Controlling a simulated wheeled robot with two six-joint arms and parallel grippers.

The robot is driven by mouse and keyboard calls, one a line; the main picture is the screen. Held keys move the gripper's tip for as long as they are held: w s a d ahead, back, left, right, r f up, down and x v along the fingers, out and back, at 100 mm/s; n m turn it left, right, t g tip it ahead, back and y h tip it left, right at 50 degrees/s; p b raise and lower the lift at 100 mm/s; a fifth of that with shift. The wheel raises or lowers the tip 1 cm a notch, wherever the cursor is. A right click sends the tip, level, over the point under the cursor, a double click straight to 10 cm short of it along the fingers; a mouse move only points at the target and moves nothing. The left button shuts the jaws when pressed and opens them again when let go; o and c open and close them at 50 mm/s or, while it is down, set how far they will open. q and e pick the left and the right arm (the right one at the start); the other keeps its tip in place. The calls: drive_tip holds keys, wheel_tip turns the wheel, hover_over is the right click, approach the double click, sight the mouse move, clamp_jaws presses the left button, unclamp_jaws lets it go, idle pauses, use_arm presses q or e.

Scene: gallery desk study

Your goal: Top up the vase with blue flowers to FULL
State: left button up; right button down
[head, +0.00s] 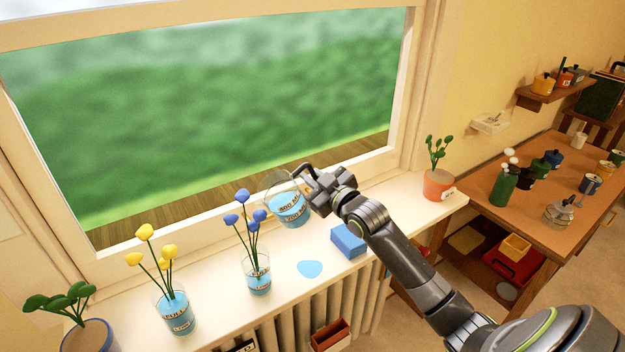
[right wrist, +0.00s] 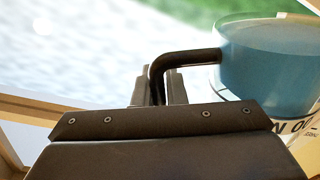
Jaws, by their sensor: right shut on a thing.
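The vase with blue flowers (head: 258,275) is a clear glass on the windowsill, with blue water in its lower part and a label band. My right gripper (head: 312,178) is shut on the dark handle of a clear jug (head: 289,205) of blue water. The jug is tilted slightly and held above the sill, to the right of the blue flowers and apart from the vase. In the right wrist view the jug (right wrist: 270,62) shows at the upper right, its handle (right wrist: 178,60) between the fingers. My left gripper is not in view.
A blue puddle (head: 310,269) lies on the sill right of the vase, with a blue sponge (head: 348,240) beyond it. A vase with yellow flowers (head: 178,313) stands to the left. An orange potted plant (head: 438,184) stands at the sill's right end, beside a brown table (head: 530,205).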

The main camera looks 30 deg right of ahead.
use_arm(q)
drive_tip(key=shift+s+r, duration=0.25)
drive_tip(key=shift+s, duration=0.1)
use_arm(e)
wheel_tip(320, 180, up, 7)
drive_tip(key=a+n, duration=0.1)
drive_tip(key=n, duration=0.3)
drive_tip(key=shift+a+n, duration=0.2)
drive_tip(key=shift+n, duration=0.2)
use_arm(q)
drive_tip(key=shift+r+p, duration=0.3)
drive_tip(key=shift+p, duration=0.2)
use_arm(e)
drive_tip(key=shift+s+a+r+n, duration=0.15)
drive_tip(key=shift+a+r+n, duration=0.05)
drive_tip(key=shift+r+n, duration=0.15)
drive_tip(key=shift+r, duration=0.1)
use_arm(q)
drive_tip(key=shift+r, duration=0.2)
use_arm(e)
drive_tip(key=shift+a+r+n, duration=0.15)
drive_tip(key=shift+r+n, duration=0.05)
drive_tip(key=shift+n, duration=0.05)
